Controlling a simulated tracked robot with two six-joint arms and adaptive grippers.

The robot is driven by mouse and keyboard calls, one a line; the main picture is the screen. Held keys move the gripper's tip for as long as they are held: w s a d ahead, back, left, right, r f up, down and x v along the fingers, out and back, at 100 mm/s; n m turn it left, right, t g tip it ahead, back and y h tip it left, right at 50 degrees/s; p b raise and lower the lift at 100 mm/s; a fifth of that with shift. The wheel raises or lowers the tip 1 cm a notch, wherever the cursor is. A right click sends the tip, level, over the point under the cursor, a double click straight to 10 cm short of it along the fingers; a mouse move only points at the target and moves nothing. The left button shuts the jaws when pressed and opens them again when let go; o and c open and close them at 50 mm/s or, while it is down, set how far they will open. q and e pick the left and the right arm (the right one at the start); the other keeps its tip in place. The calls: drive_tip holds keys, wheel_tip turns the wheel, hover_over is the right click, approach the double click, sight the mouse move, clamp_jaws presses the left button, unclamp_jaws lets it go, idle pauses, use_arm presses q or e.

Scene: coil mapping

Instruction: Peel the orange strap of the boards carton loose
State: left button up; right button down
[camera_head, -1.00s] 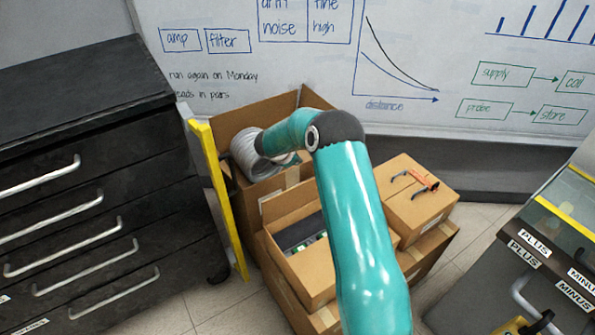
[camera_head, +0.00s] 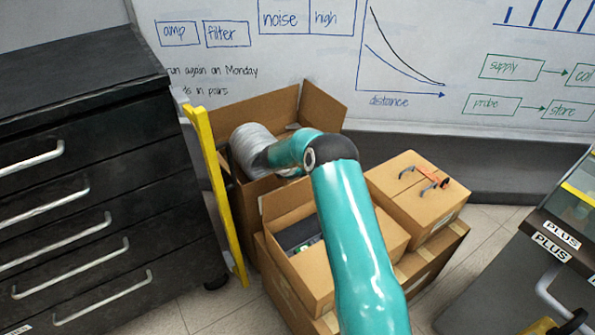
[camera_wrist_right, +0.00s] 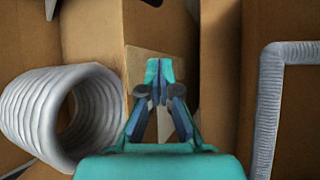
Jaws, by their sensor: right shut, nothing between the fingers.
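An orange strap (camera_head: 428,173) lies across the top of a closed carton (camera_head: 435,208), beside two dark handle-like pieces. An open carton (camera_head: 311,273) stands to its left, with dark and green boards (camera_head: 297,234) inside, partly hidden by my right arm. I cannot tell from the frames which one is named the boards carton. My right gripper (camera_wrist_right: 157,98) is shut and empty in the right wrist view, among brown cardboard walls. In the head view it is mostly hidden behind its own wrist, near the rear open carton and away from the strap. My left gripper is not in view.
A grey ribbed coil (camera_head: 250,148) sits in the rear open carton (camera_head: 322,104); it also shows in the right wrist view (camera_wrist_right: 62,112). A grey ribbed hose (camera_wrist_right: 268,105) runs at that view's right. A yellow-edged panel (camera_head: 216,185) and black drawers (camera_head: 75,190) stand at left.

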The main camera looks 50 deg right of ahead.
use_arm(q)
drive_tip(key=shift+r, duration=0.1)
use_arm(e)
drive_tip(key=d, duration=0.1)
drive_tip(key=s+d+f, duration=0.1)
drive_tip(key=d, duration=0.3)
drive_tip(key=shift+s+d+f, duration=0.15)
drive_tip(key=shift+s+d, duration=0.05)
